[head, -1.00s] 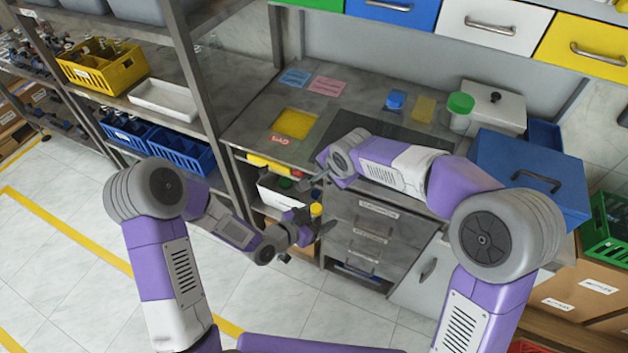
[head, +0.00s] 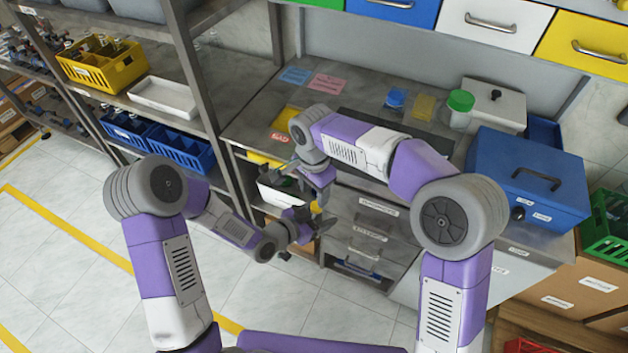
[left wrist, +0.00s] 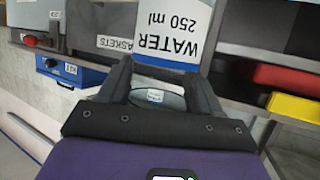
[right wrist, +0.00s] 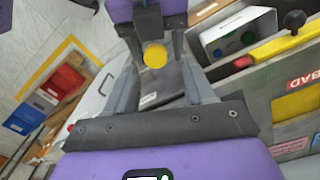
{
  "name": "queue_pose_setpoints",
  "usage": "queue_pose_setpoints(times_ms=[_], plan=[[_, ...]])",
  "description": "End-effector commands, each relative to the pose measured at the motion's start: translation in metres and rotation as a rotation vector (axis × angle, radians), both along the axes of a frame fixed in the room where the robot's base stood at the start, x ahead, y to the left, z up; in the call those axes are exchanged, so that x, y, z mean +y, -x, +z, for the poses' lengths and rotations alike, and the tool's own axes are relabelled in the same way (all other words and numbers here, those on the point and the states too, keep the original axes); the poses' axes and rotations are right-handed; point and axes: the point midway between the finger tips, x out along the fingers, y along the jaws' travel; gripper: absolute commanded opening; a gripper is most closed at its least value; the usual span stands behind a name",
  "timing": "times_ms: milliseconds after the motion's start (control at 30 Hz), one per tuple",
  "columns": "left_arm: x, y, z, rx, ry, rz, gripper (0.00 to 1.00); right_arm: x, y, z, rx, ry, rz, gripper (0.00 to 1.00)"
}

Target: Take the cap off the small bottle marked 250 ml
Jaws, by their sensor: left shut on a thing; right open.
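The small bottle (left wrist: 172,28) has a white label that reads WATER 250 ml, upside down in the left wrist view. My left gripper (left wrist: 163,80) is shut on it. Its yellow cap (right wrist: 155,55) is on top, and the cap also shows in the head view (head: 315,207), in front of the workbench. My right gripper (right wrist: 158,80) is open and empty. It is above the bottle, and the cap appears between its fingertips in the right wrist view, seemingly a little beyond them. No contact with the cap is visible.
The workbench (head: 245,125) with drawers is behind the grippers. A yellow area marked BAD (right wrist: 297,103) is on its top. A blue box (head: 530,175) and a green-lidded jar (head: 460,108) stand to the right. Shelves with crates are at left. Floor at lower left is clear.

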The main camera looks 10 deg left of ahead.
Motion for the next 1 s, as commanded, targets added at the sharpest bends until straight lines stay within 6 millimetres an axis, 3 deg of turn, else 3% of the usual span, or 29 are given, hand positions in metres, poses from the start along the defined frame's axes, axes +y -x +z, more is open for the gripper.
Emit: queue_pose_setpoints(times_ms=[233,600,933,1000], plan=[[0.0,0.0,0.0,0.0,0.0,0.0,0.0,-0.001,0.0,-0.031,0.002,0.001,0.0,0.53],[0.0,0.0,0.0,0.0,0.0,0.0,0.0,-0.001,0.0,-0.037,-0.001,-0.001,0.0,0.53],[-0.001,0.001,0.0,0.0,0.0,-0.004,0.0,0.0,0.0,-0.037,-0.004,-0.005,0.001,0.04],[-0.002,0.001,0.0,0.0,0.0,-0.007,0.0,0.001,-0.001,-0.037,-0.005,-0.005,0.001,0.0]])
